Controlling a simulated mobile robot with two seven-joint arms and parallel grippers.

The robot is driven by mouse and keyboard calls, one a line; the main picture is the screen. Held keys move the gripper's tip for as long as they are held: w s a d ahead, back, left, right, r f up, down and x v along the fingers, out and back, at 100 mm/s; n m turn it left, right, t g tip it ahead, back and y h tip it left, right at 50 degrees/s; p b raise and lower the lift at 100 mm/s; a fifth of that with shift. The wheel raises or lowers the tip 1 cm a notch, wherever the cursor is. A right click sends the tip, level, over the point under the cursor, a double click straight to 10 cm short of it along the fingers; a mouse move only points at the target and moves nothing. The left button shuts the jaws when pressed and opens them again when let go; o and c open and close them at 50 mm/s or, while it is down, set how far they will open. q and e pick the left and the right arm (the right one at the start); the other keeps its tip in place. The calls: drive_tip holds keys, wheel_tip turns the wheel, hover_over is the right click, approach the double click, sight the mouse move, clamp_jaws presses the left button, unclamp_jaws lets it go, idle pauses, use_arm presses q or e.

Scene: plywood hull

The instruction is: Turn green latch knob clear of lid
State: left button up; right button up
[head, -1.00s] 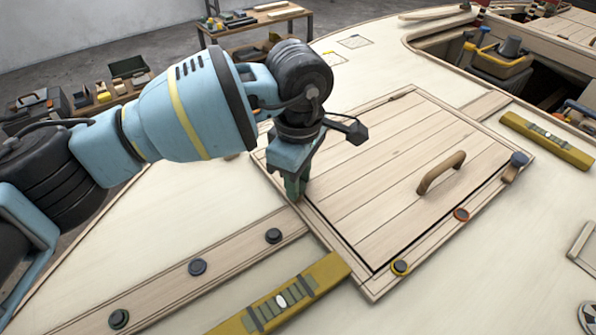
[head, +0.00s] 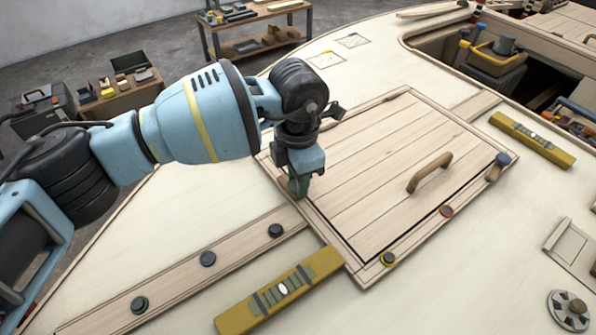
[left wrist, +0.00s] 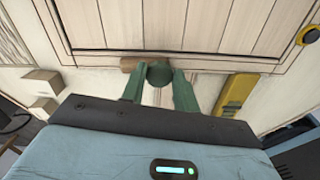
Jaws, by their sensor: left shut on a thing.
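The plywood lid (head: 350,165) lies shut in its frame, with a wooden handle (head: 430,172) on its right side. My left gripper (head: 298,188) points down at the lid's near left edge. In the left wrist view its green fingers (left wrist: 160,92) are shut around the green latch knob (left wrist: 159,73). A short wooden latch piece (left wrist: 130,63) shows to the left of the knob, along the edge of the lid (left wrist: 150,25). The fingers hide most of the latch in the head view. My right gripper is out of view.
A blue-knobbed latch (head: 501,160) stands at the lid's right corner. Yellow-ringed (head: 388,259) and orange-ringed (head: 446,211) knobs line the frame's near right edge. A yellow level (head: 280,290) lies in front, another (head: 532,138) at right. An open hatch (head: 540,80) is at the back right.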

use_arm(q)
drive_tip(key=shift+w+r+n+p, duration=0.15)
drive_tip(key=shift+n+p, duration=0.15)
drive_tip(key=shift+n, duration=0.4)
drive_tip(key=o, duration=1)
drive_tip(key=shift+r, duration=3.8)
